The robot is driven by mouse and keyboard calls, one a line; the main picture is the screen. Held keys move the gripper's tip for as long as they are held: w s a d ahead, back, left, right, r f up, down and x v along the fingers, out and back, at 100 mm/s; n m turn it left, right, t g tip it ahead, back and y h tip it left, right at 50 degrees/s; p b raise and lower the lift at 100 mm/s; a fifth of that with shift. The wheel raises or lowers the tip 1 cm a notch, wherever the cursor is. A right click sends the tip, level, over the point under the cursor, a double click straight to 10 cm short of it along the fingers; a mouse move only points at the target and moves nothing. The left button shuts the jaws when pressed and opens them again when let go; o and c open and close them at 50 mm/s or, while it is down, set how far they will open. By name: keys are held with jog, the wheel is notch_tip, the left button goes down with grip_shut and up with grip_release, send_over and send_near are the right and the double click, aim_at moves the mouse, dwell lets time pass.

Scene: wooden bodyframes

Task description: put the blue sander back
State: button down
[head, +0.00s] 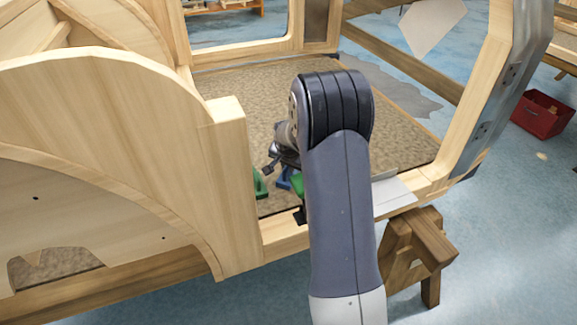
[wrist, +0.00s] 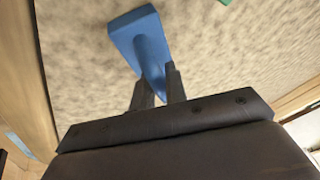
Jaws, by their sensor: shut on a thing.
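The blue sander (wrist: 138,36) is between the two fingers of my gripper (wrist: 158,88) in the wrist view. My gripper is shut on its narrow end, and the wider block end points away. Speckled brown carpet lies behind it; I cannot tell whether the sander touches it. In the head view only a small blue part of the sander (head: 284,176) shows beside my arm, which hides most of the gripper. A green object (head: 260,184) is just left of it, partly behind the wooden post.
The wooden bodyframe (head: 234,190) has a post at left and a sill (head: 285,243) in front of the carpeted floor (head: 240,120). A wooden trestle (head: 420,245) stands at right under the frame. A red bin (head: 542,115) sits on the blue floor farther right.

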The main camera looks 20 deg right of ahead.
jog(key=shift+r, duration=0.1)
jog(key=shift+f, duration=0.2)
jog(key=c, duration=1.4)
grip_release()
jog(key=shift+c, duration=0.2)
jog(key=shift+r, duration=0.2)
jog(key=shift+r, duration=0.25)
jog(key=p+v, duration=0.1)
jog(key=v, duration=1)
jog(key=shift+s+r, duration=0.2)
jog(key=shift+s, duration=0.05)
jog(key=shift+f, duration=0.1)
